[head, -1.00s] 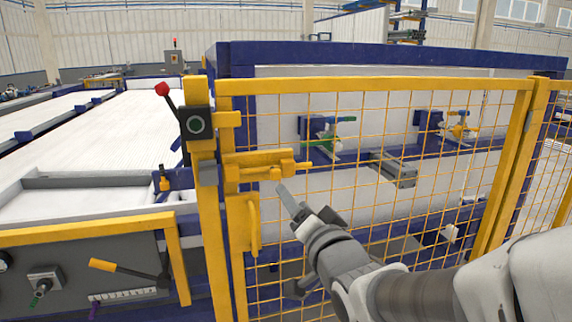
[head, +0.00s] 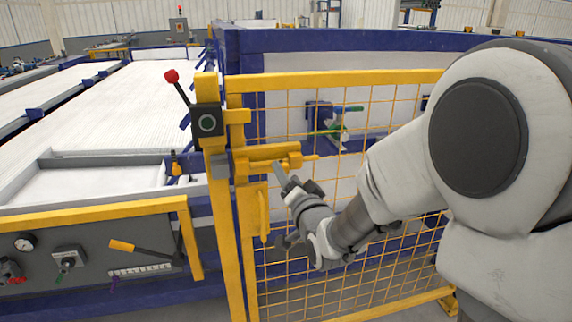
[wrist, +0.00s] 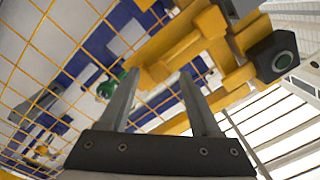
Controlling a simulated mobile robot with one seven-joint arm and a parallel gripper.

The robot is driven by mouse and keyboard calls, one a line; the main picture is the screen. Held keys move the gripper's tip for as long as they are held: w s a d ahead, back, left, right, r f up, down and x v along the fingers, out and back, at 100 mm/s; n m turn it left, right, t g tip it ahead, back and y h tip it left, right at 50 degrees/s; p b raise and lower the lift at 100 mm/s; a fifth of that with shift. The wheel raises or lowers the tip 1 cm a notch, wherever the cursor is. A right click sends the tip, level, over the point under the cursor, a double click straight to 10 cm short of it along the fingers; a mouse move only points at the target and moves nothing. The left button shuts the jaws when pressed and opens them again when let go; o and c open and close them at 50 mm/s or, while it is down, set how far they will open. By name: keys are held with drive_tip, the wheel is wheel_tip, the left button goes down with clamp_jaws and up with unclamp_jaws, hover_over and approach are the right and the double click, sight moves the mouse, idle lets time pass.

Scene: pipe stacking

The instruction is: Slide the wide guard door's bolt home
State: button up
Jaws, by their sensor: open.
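The guard door (head: 340,80) has a yellow frame and yellow wire mesh and stands against its left yellow post (head: 207,190). The yellow bolt (head: 293,160) lies level near the door's upper left, its rod sticking out to the right of its housing. In the wrist view the bolt assembly (wrist: 160,70) lies ahead of and between the fingers. My gripper (head: 279,168) is open and empty, its fingertips just below the bolt in the head view. I cannot tell whether they touch it. A yellow pull handle (head: 264,214) is below the bolt.
A black box with a green ring (head: 207,123) and a red-knobbed lever (head: 172,77) are on the post. A grey control panel (head: 90,262) is at lower left. Behind the mesh is a green-handled fitting (head: 330,128). My arm covers the door's right side.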

drive_tip(key=shift+x, duration=1.85)
clamp_jaws()
drive_tip(key=shift+r, duration=0.1)
